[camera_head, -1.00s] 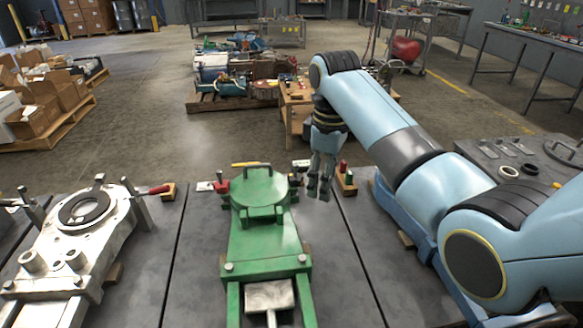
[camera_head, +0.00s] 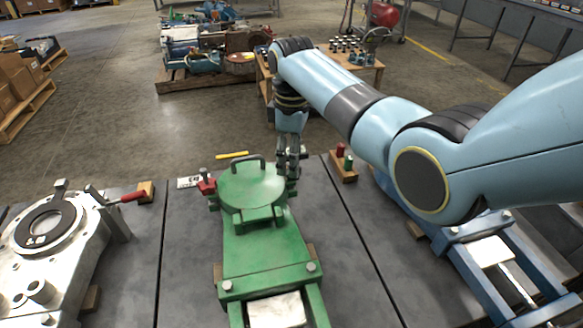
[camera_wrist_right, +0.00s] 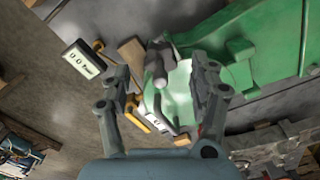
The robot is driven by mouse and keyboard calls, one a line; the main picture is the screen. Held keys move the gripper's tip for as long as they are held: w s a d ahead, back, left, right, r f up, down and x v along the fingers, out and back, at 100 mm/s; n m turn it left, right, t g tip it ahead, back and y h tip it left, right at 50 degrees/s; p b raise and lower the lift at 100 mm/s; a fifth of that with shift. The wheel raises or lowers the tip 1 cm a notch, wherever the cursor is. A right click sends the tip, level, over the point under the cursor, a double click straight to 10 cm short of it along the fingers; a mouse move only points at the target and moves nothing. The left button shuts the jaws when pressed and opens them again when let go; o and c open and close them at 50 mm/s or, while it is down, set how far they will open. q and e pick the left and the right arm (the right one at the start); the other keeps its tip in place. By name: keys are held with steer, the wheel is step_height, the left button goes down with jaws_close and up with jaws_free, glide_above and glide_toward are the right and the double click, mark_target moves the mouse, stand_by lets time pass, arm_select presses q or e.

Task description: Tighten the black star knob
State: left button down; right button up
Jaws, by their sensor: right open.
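The green fixture (camera_head: 262,250) stands on the grey bench with its round lid (camera_head: 252,188) and arched handle. My right gripper (camera_head: 289,165) is at the lid's right edge, pointing down, and covers the hardware there. In the right wrist view the open gripper (camera_wrist_right: 163,88) has its fingers apart, with the green fixture (camera_wrist_right: 250,60) beyond. A dark grey knob-like part (camera_wrist_right: 159,58) on a shaft shows between and just beyond the fingers; I cannot tell for certain that it is the black star knob. No contact with it is clear. My left gripper is out of view.
A red clamp grip (camera_head: 207,186) is on the lid's left side. A wooden block (camera_head: 342,168) with red and green pegs stands right of the gripper. A yellow tool (camera_head: 232,155) lies behind the fixture. A silver fixture (camera_head: 50,240) is at left, a blue one (camera_head: 490,265) at right.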

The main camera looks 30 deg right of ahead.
steer(key=shift+f+b, duration=0.3)
steer(key=shift+f, duration=1.2)
steer(key=c, duration=1.2)
steer(key=shift+o, duration=0.2)
steer(key=shift+r+m+p, duration=0.2)
steer(key=shift+m+p, duration=0.75)
steer(key=shift+m, duration=0.05)
steer(key=m+p, duration=0.1)
steer(key=m, duration=0.1)
steer(key=shift+m+p, duration=0.3)
steer(key=shift+p, duration=0.1)
steer(key=m+p, duration=0.1)
steer(key=m, duration=0.2)
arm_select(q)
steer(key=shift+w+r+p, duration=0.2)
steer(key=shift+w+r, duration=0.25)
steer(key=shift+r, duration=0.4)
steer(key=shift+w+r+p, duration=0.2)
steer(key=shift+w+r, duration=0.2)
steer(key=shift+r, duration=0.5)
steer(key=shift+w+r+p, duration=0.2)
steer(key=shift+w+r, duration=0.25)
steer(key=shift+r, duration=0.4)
arm_select(e)
steer(key=shift+f+m, duration=0.1)
steer(key=shift+m, duration=1.5)
